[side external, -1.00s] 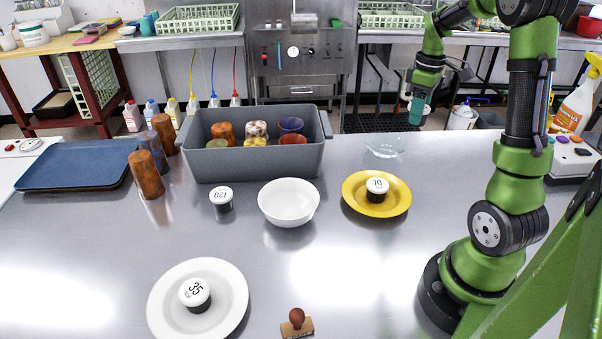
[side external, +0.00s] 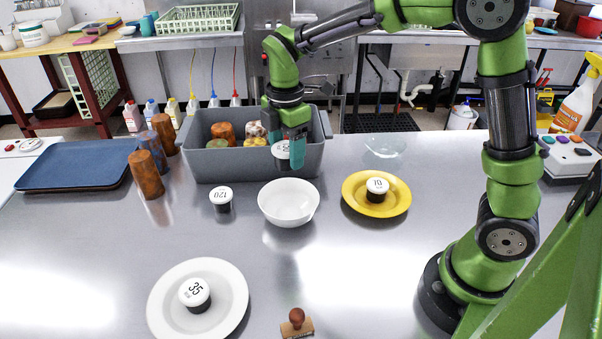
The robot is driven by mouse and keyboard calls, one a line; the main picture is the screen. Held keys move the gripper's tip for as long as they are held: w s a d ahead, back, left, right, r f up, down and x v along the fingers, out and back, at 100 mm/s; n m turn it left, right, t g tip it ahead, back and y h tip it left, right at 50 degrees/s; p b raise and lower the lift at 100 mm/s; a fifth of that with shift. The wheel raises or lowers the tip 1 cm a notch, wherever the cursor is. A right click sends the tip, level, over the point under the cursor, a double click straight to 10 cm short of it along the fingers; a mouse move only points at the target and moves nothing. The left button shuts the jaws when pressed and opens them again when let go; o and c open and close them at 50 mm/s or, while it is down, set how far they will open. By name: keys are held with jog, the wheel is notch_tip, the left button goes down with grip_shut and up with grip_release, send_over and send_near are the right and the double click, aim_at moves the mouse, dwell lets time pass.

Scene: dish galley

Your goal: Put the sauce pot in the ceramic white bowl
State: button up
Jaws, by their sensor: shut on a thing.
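The white bowl (side external: 288,214) stands empty on the steel table, in front of the grey bin. My gripper (side external: 288,158) points down above the bowl's back part and in front of the bin in the picture. It is shut on a sauce pot (side external: 281,148) with a white lid, partly hidden by the fingers. The held pot is up in the air, apart from the bowl. A pot marked 120 (side external: 221,199) stands left of the bowl. A pot marked 70 (side external: 377,189) sits on a yellow plate (side external: 358,203). A pot marked 35 (side external: 194,294) sits on a white plate (side external: 234,317).
The grey bin (side external: 210,167) holds several cups. Brown and dark tumblers (side external: 146,174) and a blue tray (side external: 75,166) stand at left. A clear glass dish (side external: 385,147) is behind the yellow plate. A wooden stamp (side external: 297,323) lies at the front. The table's middle front is clear.

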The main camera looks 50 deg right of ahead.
send_near(290, 213)
notch_tip(290, 213, down, 6)
jog(key=shift+r, duration=0.25)
jog(key=shift+f, duration=0.1)
jog(key=o, duration=0.8)
